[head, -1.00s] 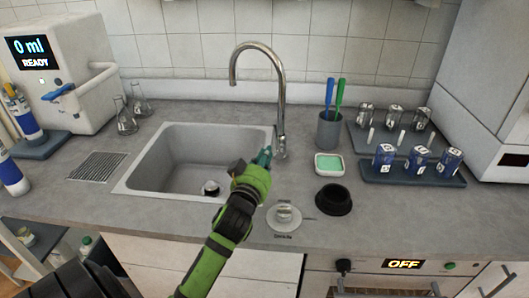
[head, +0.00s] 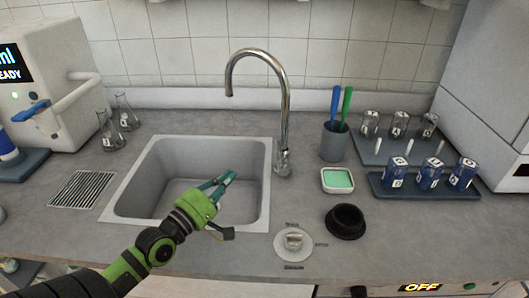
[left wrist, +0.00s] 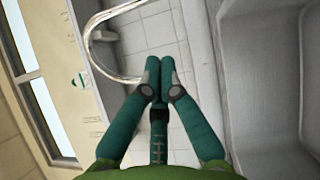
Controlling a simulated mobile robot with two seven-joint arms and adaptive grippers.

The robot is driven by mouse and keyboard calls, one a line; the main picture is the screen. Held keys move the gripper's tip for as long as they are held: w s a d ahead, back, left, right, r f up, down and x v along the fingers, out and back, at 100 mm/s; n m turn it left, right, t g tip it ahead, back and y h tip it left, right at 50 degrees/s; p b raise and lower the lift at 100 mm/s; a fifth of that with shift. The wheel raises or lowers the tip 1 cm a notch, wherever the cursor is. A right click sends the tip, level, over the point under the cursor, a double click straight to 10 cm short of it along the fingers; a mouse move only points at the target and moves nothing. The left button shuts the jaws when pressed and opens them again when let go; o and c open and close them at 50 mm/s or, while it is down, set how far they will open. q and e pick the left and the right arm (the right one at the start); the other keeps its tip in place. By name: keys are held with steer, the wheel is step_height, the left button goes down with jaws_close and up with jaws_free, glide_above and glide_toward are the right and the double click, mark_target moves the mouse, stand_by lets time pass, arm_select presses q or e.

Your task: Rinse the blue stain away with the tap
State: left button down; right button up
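The chrome tap (head: 284,110) stands behind the sink's right side, its spout arching left over the basin; it also shows in the left wrist view (left wrist: 103,50). No water stream shows. The grey sink (head: 255,213) is set in the counter. I see no blue stain in either current view; part of the basin is hidden by my left gripper. A round knob (head: 293,241) sits on the counter right of the sink. My left gripper (head: 229,178) is over the basin's right half, its teal fingertips together and empty in the left wrist view (left wrist: 160,68). My right gripper is out of view.
A green sponge in a white dish (head: 337,180), a black round holder (head: 346,221) and a grey cup with brushes (head: 335,141) stand right of the tap. Bottle trays are further right. Flasks (head: 109,132) and a drain grille (head: 82,189) are left of the sink.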

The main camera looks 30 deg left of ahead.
mark_target(281, 157)
arm_select(q)
steer(key=w+d+p, duration=0.1)
steer(key=w+p, duration=0.1)
steer(key=w, duration=0.4)
steer(key=w+d+r+p, duration=0.1)
steer(key=w+d+p, duration=0.1)
steer(key=w, duration=0.4)
steer(key=shift+d+r, duration=0.25)
steer(key=shift+r, duration=0.05)
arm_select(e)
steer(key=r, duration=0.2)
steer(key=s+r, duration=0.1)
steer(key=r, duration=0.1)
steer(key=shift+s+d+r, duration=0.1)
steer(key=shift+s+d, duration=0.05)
arm_select(q)
steer(key=shift+s, duration=0.1)
